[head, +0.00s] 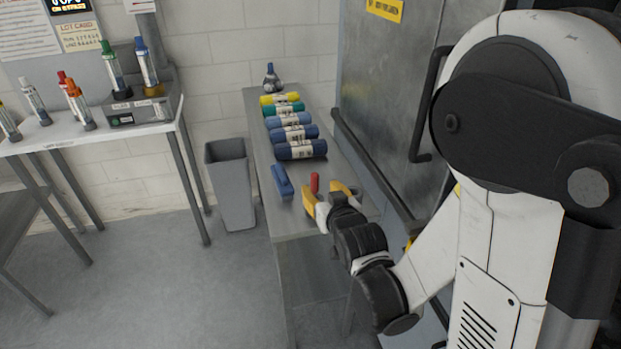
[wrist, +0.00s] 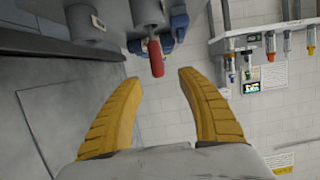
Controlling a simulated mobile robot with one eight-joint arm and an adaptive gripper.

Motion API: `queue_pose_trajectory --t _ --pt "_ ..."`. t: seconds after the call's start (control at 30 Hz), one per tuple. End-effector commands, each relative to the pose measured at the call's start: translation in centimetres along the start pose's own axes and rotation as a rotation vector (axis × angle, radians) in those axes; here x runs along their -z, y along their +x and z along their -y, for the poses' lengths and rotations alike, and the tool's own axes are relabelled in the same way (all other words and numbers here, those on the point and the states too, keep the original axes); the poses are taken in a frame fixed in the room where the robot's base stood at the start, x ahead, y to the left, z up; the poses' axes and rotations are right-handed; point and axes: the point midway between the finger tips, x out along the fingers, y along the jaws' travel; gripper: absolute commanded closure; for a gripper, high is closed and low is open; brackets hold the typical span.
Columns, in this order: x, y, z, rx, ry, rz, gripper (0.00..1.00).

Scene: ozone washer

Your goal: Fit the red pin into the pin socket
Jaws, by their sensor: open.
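The red pin (head: 315,182) stands roughly upright near the front end of the narrow grey bench. It also shows in the wrist view (wrist: 156,56), just beyond the fingertips and roughly centred between them. My gripper (head: 324,191) has its yellow fingers spread wide at the pin; in the wrist view (wrist: 159,79) the space between the fingers is empty. I cannot tell whether either finger touches the pin. I cannot make out the pin socket; the pin's lower end is hidden by my gripper in the head view.
A blue block (head: 282,182) lies left of the pin. A grey bin (head: 232,185) and a table of tubes (head: 60,136) stand left.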

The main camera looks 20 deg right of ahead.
Motion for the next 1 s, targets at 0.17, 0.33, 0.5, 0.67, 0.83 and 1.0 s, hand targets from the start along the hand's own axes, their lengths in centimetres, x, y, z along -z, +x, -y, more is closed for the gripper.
queue_pose_trajectory --t 0.17,0.33,0.5,0.67,0.83,1.0 --pt "-0.1 2.3 0.0 0.0 0.0 0.001 0.54" --pt "-0.1 3.4 -0.2 -0.001 0.0 0.001 0.54" --pt "-0.2 6.0 -0.6 -0.002 0.0 0.001 0.54" --pt "-0.1 7.7 -0.5 -0.001 0.0 0.002 0.54" --pt "0.0 7.7 -0.5 -0.001 0.0 0.002 0.54" --pt "0.0 7.7 -0.5 0.0 0.0 0.002 0.98"
